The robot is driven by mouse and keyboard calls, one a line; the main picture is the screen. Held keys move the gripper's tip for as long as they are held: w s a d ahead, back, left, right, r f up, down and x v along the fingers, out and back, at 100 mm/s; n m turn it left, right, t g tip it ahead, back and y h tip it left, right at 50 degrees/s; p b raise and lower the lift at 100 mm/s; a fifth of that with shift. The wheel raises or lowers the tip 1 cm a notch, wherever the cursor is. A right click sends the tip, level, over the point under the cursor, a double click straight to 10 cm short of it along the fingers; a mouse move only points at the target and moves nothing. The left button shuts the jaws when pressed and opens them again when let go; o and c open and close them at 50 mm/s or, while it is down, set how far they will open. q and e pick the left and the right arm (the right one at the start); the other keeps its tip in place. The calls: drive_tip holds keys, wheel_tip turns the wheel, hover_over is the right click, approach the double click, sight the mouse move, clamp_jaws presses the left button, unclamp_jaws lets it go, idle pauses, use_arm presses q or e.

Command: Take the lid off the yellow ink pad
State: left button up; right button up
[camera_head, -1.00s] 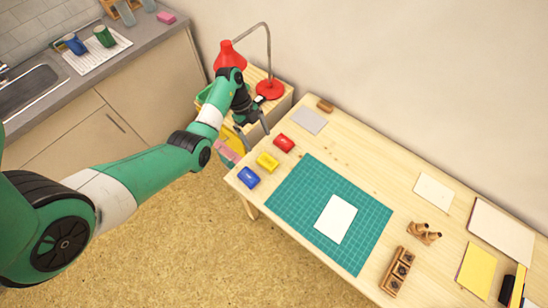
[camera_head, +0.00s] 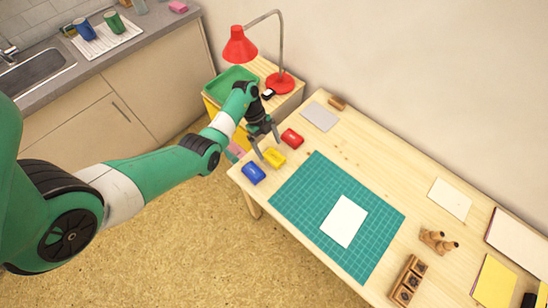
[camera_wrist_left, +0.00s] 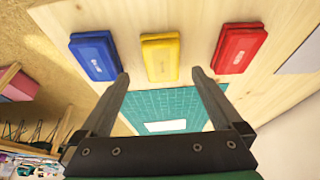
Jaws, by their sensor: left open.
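The yellow ink pad (camera_head: 274,156) lies shut with its lid on, between the blue ink pad (camera_head: 253,173) and the red ink pad (camera_head: 291,138), near the left end of the table. In the left wrist view the yellow ink pad (camera_wrist_left: 160,56) sits ahead of and between the fingers, with the blue pad (camera_wrist_left: 95,55) on its left and the red pad (camera_wrist_left: 239,48) on its right. My left gripper (camera_head: 268,147) is open and empty, above and close to the yellow pad, not visibly touching it. My right gripper is not in view.
A green cutting mat (camera_head: 300,210) with a white sheet (camera_head: 343,220) lies beside the pads. A grey sheet (camera_head: 320,117) lies behind the red pad. A red lamp (camera_head: 240,46) stands on a side cabinet. Wooden stamps (camera_head: 438,241) stand at the right.

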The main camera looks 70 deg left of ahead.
sight(274, 157)
use_arm(q)
drive_tip(key=b+x, duration=0.1)
drive_tip(key=x, duration=0.3)
drive_tip(key=shift+w, duration=0.15)
drive_tip(key=shift+r, duration=0.15)
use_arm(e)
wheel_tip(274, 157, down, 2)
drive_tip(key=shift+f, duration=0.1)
use_arm(q)
drive_tip(key=c, duration=1.4)
drive_tip(key=shift+r, duration=0.1)
drive_tip(key=shift+r, duration=0.3)
drive_tip(key=r+p, duration=0.2)
drive_tip(key=r, duration=0.1)
drive_tip(key=r+p, duration=0.1)
drive_tip(key=p, duration=0.1)
drive_tip(key=shift+s+d+r, duration=0.2)
drive_tip(key=shift+s+d, duration=0.05)
drive_tip(key=shift+d, duration=0.05)
drive_tip(key=s+d+r+p, duration=0.7)
drive_tip(key=s+d+p, duration=0.1)
drive_tip(key=d, duration=0.2)
drive_tip(key=shift+s+d+r, duration=0.15)
drive_tip(key=shift+r, duration=0.25)
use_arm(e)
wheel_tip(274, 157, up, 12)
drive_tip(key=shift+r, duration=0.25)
